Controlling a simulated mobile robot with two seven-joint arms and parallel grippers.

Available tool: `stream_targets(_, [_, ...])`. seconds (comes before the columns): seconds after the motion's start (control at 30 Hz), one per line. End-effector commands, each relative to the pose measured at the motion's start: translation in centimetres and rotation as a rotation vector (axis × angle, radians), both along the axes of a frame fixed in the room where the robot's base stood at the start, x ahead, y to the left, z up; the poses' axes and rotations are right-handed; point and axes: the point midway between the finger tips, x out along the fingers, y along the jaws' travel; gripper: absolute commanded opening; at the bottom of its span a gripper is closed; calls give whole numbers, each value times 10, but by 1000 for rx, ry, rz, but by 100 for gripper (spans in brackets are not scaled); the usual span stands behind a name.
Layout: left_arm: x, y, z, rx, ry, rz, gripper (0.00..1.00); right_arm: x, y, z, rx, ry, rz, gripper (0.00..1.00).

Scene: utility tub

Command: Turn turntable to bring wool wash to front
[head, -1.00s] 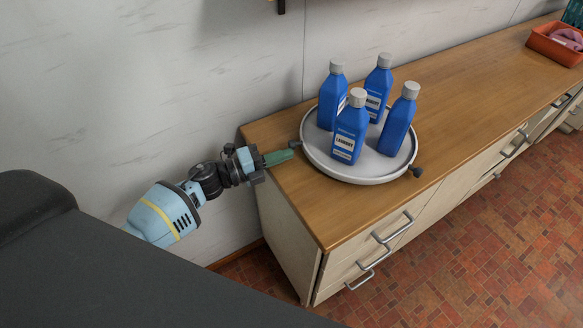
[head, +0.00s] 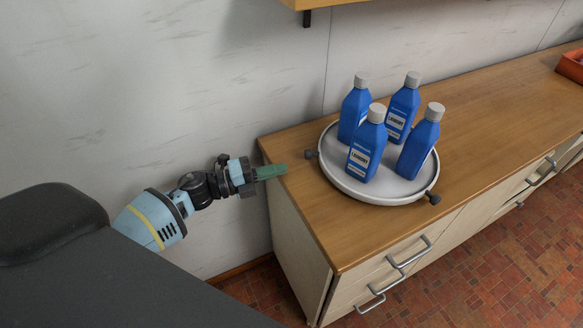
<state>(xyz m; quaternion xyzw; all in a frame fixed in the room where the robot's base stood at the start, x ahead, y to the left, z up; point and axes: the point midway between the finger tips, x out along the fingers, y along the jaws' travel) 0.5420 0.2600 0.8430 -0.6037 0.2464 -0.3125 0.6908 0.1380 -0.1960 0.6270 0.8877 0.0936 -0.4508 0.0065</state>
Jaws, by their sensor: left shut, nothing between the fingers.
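A round white turntable (head: 352,186) stands on the wooden counter with several blue bottles with grey caps on it. The front left bottle (head: 366,150) shows a white label reading something like "laundry". The right bottle (head: 420,144) shows a plain blue side. The back right bottle (head: 403,106) shows part of a label, and the back left bottle (head: 352,110) is partly covered. I cannot tell which is wool wash. Dark knobs stick out from the rim at the left (head: 311,154) and front right (head: 433,198). My left gripper (head: 283,170) is shut and empty, left of the left knob and apart from it. My right gripper is not in view.
The wooden counter (head: 490,125) is clear to the right of the turntable. An orange container (head: 571,66) sits at the far right. A wall stands behind, with a shelf edge (head: 350,3) above. Drawers with metal handles (head: 410,254) face the front.

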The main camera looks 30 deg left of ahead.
Motion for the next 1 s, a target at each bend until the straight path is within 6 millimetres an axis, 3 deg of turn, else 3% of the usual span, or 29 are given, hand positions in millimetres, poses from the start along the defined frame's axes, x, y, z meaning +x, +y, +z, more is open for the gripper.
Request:
stream_targets(0.2, [-15,16,-2,0,1,-1,0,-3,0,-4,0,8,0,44])
stream_targets(0.47, [-16,17,4,-7,-2,7,0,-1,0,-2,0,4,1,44])
stream_targets(0.57, [-15,18,18,-31,0,43,0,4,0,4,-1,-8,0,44])
stream_targets(0.8, [-20,14,77,-159,116,233,0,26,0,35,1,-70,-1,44])
stream_targets(1.0, [-48,0,90,-204,357,349,0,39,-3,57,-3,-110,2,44])
